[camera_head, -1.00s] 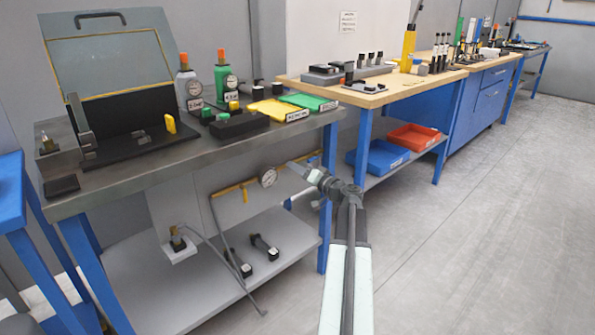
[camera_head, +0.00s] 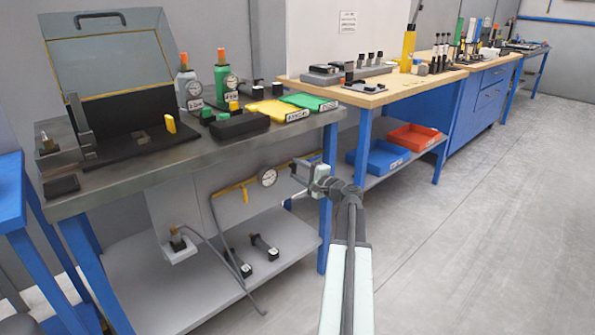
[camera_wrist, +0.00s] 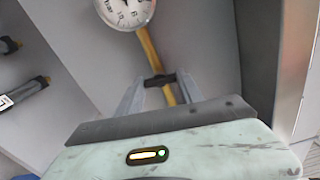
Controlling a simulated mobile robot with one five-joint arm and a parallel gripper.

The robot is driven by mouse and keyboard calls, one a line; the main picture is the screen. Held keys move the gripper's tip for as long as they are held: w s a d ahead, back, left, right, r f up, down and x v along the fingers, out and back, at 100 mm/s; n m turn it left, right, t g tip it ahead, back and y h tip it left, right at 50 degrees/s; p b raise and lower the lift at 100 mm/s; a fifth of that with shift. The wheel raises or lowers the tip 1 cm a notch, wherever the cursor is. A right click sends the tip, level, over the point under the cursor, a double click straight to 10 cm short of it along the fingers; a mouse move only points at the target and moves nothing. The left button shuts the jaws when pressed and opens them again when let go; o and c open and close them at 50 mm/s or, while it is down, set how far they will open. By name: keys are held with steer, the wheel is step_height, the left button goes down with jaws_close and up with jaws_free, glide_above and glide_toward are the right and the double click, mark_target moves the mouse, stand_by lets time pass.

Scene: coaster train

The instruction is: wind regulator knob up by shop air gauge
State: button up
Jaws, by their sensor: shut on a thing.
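The shop air gauge (camera_head: 267,177) is a round white dial on a yellow pipe under the steel bench. In the wrist view the gauge (camera_wrist: 124,8) is cut off by the top edge. A small dark knob (camera_wrist: 160,80), seemingly the regulator knob, sits below it in front of the yellow pipe. My gripper (camera_wrist: 158,84) has one finger on each side of this knob and is shut on it. In the head view my gripper (camera_head: 299,169) is just right of the gauge, and the knob is too small to make out.
The steel bench (camera_head: 200,161) is above, with a blue leg (camera_head: 328,200) close by my gripper. A lower shelf (camera_head: 205,290) holds small black parts. A grey panel edge (camera_wrist: 262,55) stands right of the fingers. Open floor (camera_head: 460,250) lies to the right.

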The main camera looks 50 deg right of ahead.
steer(key=m, duration=1.1)
steer(key=shift+m, duration=0.3)
stand_by(0.4)
steer(key=o, duration=1.4)
steer(key=s, duration=0.7)
steer(key=shift+s+a, duration=0.3)
steer(key=shift+s, duration=0.1)
